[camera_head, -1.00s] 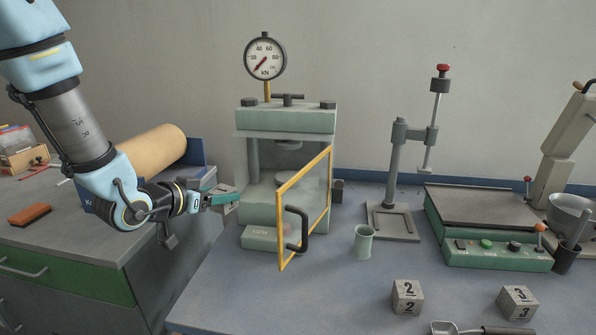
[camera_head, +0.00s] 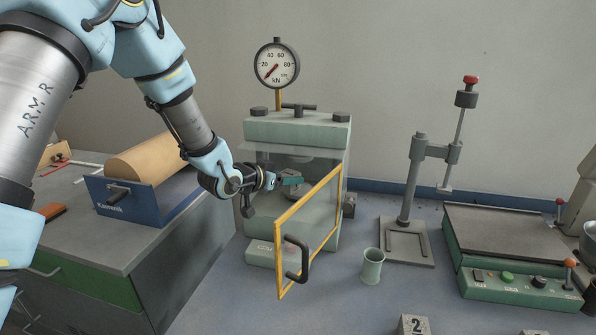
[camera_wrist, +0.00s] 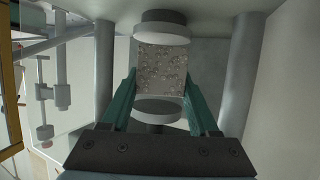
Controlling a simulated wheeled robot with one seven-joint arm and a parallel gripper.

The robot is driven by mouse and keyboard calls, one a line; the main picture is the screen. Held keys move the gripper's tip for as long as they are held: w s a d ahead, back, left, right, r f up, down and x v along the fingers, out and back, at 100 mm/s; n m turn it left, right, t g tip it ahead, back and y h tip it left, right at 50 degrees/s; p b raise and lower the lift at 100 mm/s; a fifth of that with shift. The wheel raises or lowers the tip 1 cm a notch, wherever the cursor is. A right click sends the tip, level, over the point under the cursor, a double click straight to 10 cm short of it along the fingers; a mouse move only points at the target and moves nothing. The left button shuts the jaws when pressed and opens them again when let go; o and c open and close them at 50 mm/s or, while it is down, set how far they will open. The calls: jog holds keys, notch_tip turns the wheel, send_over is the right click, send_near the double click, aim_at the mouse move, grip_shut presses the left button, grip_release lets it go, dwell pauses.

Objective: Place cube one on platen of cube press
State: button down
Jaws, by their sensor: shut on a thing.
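My gripper (camera_head: 302,182) reaches from the left into the open front of the pale green cube press (camera_head: 298,130). In the wrist view its teal fingers (camera_wrist: 162,92) are shut on a speckled grey concrete cube (camera_wrist: 162,72), cube one. The cube is between the press's two round platens. One platen (camera_wrist: 162,34) is at the cube's upper edge in that view, the other (camera_wrist: 158,108) below it. The wrist picture seems upside down. I cannot tell whether the cube touches a platen. In the head view the cube is hard to make out.
The yellow-framed door (camera_head: 279,262) stands open close to my gripper. Press columns (camera_wrist: 243,70) flank the cube. A green cup (camera_head: 372,268), a metal stand (camera_head: 411,180) and cube 2 (camera_head: 414,325) are to the right on the bench.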

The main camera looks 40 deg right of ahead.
aim_at(298, 175)
jog(key=d, duration=0.1)
jog(key=d+p, duration=0.1)
jog(key=d, duration=0.2)
jog(key=shift+w+r, duration=0.2)
jog(key=shift+w, duration=0.1)
jog(key=shift+w+d+f+p, duration=0.1)
jog(key=shift+d+f+p, duration=0.2)
jog(key=shift+f+p, duration=0.4)
jog(key=shift+f, duration=0.2)
jog(key=shift+f+b, duration=0.2)
jog(key=shift+b, duration=0.1)
jog(key=shift+c, duration=0.7)
grip_release()
jog(key=shift+r, duration=0.1)
